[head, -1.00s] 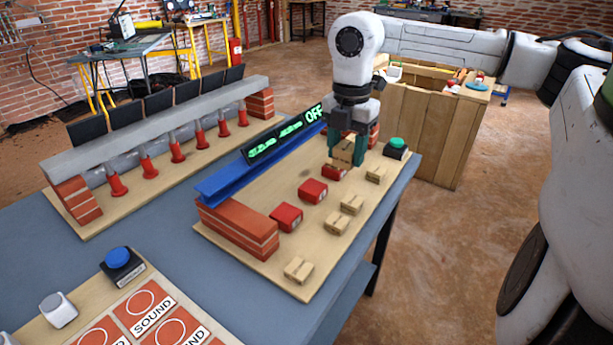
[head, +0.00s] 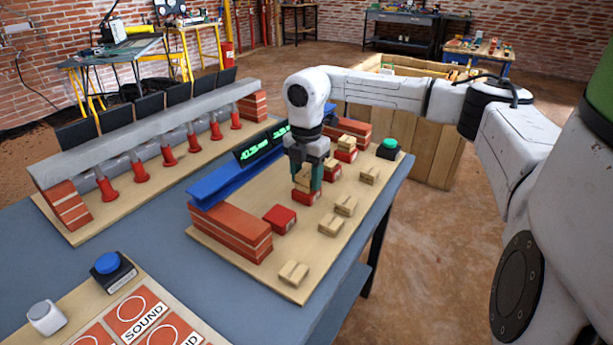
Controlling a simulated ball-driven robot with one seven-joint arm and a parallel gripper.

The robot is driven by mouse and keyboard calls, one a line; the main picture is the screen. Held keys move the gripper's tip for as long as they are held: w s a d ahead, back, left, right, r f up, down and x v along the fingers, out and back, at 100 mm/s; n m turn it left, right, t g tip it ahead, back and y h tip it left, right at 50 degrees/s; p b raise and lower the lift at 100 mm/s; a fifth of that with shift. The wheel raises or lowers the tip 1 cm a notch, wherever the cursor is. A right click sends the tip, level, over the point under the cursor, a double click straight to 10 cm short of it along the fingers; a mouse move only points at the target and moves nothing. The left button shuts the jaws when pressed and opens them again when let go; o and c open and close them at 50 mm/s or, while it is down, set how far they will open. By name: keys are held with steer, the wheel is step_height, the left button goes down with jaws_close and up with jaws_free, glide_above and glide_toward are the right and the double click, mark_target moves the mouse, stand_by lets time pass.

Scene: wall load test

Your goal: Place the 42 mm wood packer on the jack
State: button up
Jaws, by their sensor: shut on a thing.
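My gripper (head: 306,178) is shut on a light wood packer (head: 303,179), held right over the middle red jack (head: 305,197). I cannot tell whether the packer touches the jack's top. The far red jack (head: 345,156) has a wood packer (head: 346,143) on top. The near red jack (head: 280,218) is bare. Several loose wood packers lie along the board's right side, including one by the near corner (head: 294,273) and one farther back (head: 369,174). Their sizes are too small to read.
A blue beam (head: 226,182) lies over brick piers (head: 231,232) left of the jacks, with a partly hidden green-lettered display (head: 262,146) behind. A green button (head: 388,149) stands at the far right corner. A blue button (head: 107,263) is at front left.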

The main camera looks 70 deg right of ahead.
mark_target(306, 173)
steer(key=shift+f, duration=0.15)
steer(key=o, duration=1)
steer(key=shift+o, duration=0.2)
step_height(306, 173, up, 12)
steer(key=p, duration=0.1)
steer(key=shift+r, duration=0.2)
